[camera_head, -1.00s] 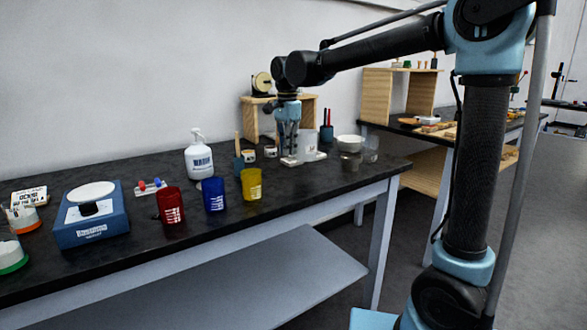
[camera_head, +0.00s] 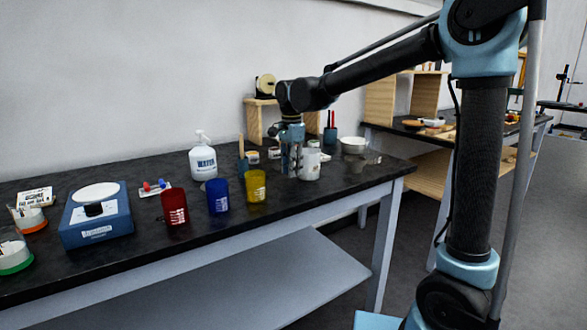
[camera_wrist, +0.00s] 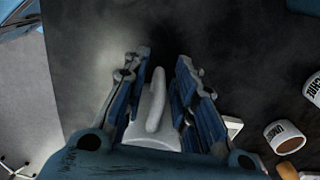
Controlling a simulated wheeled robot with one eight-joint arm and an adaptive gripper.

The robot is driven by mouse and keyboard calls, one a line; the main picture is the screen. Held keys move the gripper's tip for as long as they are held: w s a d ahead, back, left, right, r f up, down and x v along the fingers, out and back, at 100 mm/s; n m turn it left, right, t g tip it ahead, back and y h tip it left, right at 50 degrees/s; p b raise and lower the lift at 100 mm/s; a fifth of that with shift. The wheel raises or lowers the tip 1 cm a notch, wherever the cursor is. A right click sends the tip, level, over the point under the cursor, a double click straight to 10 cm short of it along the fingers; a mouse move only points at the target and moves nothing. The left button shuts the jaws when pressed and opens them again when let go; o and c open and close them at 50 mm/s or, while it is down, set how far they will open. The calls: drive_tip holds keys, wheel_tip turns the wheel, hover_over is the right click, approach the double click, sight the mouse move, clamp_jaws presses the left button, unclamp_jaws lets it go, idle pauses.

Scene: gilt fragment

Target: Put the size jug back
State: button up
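The pale grey-white jug, which I take for the size jug (camera_head: 310,164), is at my gripper (camera_head: 291,158) over the right part of the dark bench. In the wrist view, a pale upright ridge and pale body of the jug (camera_wrist: 155,112) show between the two fingers of my gripper (camera_wrist: 160,75). The fingers stand close on both sides, and the jug has moved along with them, so they are shut on it. Its lower part is hidden in the wrist view. I cannot tell whether its base touches the bench.
Left of the gripper stand yellow (camera_head: 255,186), blue (camera_head: 218,196) and red (camera_head: 174,206) cups, and a white pump bottle (camera_head: 203,160). A white bowl (camera_head: 352,144) and a pot of red-handled tools (camera_head: 330,134) stand behind right. The bench front (camera_head: 300,208) is clear.

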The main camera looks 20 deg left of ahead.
drive_tip(key=shift+r, duration=0.15)
wheel_tip(320, 180, up, 12)
drive_tip(key=shift+f, duration=0.1)
drive_tip(key=s+d+f+n, duration=0.1)
drive_tip(key=d+f, duration=0.2)
drive_tip(key=d, duration=0.6)
drive_tip(key=s+d+f+n, duration=0.1)
drive_tip(key=d+f, duration=0.1)
drive_tip(key=d, duration=0.8)
drive_tip(key=s+d+f+n, duration=0.1)
drive_tip(key=d+f+n, duration=0.15)
drive_tip(key=d, duration=0.65)
drive_tip(key=s+d+f+n+t, duration=0.1)
drive_tip(key=s+d+f+n, duration=0.1)
drive_tip(key=s+d+f, duration=0.5)
drive_tip(key=s+d+f+n+t, duration=0.1)
drive_tip(key=s+d+f, duration=0.7)
drive_tip(key=f, duration=0.5)
drive_tip(key=d, duration=0.2)
drive_tip(key=shift+d+n, duration=0.35)
drive_tip(key=shift+w, duration=0.1)
